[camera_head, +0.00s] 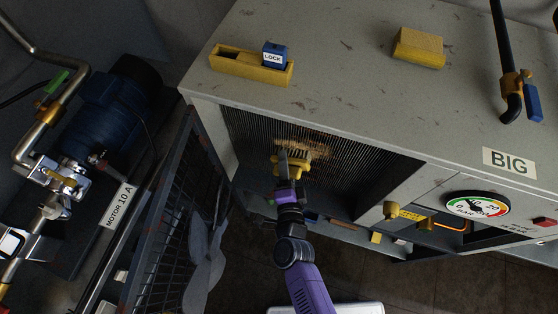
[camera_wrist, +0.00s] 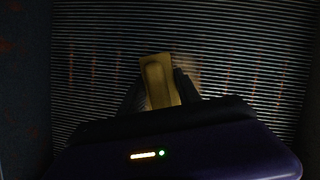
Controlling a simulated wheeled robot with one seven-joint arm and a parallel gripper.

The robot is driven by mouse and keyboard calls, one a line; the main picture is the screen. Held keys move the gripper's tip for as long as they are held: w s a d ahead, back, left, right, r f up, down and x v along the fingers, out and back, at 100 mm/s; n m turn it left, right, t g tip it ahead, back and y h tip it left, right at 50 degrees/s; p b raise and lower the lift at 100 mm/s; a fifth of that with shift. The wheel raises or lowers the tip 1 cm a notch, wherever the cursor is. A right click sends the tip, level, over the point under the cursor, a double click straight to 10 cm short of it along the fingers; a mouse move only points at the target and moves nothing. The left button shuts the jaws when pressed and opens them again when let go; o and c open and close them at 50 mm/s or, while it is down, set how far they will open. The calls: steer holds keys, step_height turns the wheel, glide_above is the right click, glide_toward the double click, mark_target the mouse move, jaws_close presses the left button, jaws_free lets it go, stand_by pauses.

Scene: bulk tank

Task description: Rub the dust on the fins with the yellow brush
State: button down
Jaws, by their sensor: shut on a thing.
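The yellow brush (camera_head: 288,166) is held by my gripper (camera_head: 290,178) in front of the fins (camera_head: 350,170) of the grey unit. In the head view a brown dust patch (camera_head: 308,149) lies on the fins, just above and right of the brush. In the wrist view the back of the brush (camera_wrist: 158,82) sits between the two dark fingers of my gripper (camera_wrist: 160,92). A paler dusty area (camera_wrist: 186,66) shows on the fins (camera_wrist: 100,60) right beside it. I cannot tell whether the bristles touch the fins; they are hidden in the wrist view.
On the unit's top stand a yellow tray (camera_head: 225,68) with a blue LOCK block (camera_head: 274,54), and a yellow block (camera_head: 418,48). A dark mesh guard with a fan (camera_head: 204,262) stands left of my arm.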

mark_target(310, 163)
steer(key=shift+s+d, duration=0.3)
steer(key=shift+d, duration=0.65)
steer(key=shift+s+d, duration=0.3)
steer(key=shift+d, duration=0.65)
steer(key=shift+s+d+b, duration=0.35)
steer(key=shift+d+b, duration=0.15)
steer(key=shift+d, duration=0.4)
steer(key=shift+s+d+b, duration=0.35)
steer(key=shift+d+b, duration=0.2)
steer(key=shift+d, duration=0.4)
steer(key=shift+s+d+b, duration=0.35)
steer(key=shift+d+b, duration=0.15)
steer(key=shift+d, duration=0.4)
steer(key=shift+d+r, duration=0.15)
steer(key=shift+d, duration=0.2)
steer(key=shift+s+r+p, duration=0.15)
steer(key=shift+r+p, duration=0.75)
steer(key=shift+r, duration=0.05)
steer(key=shift+w+a+f+p, duration=0.15)
steer(key=shift+a+p, duration=0.1)
steer(key=shift+a, duration=0.3)
steer(key=shift+w+a+r+p, duration=0.1)
steer(key=shift+w+a+p, duration=0.1)
steer(key=shift+a, duration=0.4)
steer(key=shift+w+a+f+p, duration=0.15)
steer(key=shift+a+p, duration=0.1)
steer(key=shift+a, duration=0.3)
